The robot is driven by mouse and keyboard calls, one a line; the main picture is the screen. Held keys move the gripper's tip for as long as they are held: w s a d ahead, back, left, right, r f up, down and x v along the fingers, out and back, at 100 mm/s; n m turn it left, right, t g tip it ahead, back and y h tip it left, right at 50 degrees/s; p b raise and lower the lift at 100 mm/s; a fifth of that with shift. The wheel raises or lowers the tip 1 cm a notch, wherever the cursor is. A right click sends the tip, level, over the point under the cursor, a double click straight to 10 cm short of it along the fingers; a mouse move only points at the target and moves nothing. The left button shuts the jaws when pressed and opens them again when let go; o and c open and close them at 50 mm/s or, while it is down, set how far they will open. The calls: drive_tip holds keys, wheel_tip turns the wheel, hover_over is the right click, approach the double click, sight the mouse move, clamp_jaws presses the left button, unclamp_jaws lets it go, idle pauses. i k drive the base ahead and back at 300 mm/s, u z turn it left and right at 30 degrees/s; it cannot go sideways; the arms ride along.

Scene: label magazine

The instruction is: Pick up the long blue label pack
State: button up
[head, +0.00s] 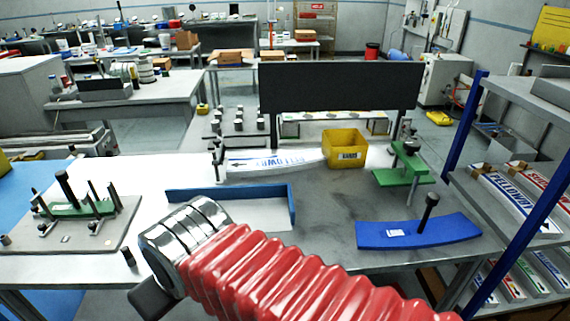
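Another long white pack with blue lettering (515,202) lies on the upper shelf at the right, beside one with red lettering (545,184). I cannot tell which is the label pack meant. My arm, with red bellows and silver rings, crosses the lower middle of the view. My gripper's fingers do not show, and no pack is seen held.
The work table (330,190) bears a yellow bin (345,150), a blue-walled holder (230,192), a green fixture (404,172) and a curved blue block (418,233). A dark panel (340,87) stands behind. Blue posts (466,130) frame the shelf; more packs lie lower down.

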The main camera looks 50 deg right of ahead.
sight(298, 160)
drive_tip(key=i, duration=0.95)
drive_tip(key=z, duration=0.05)
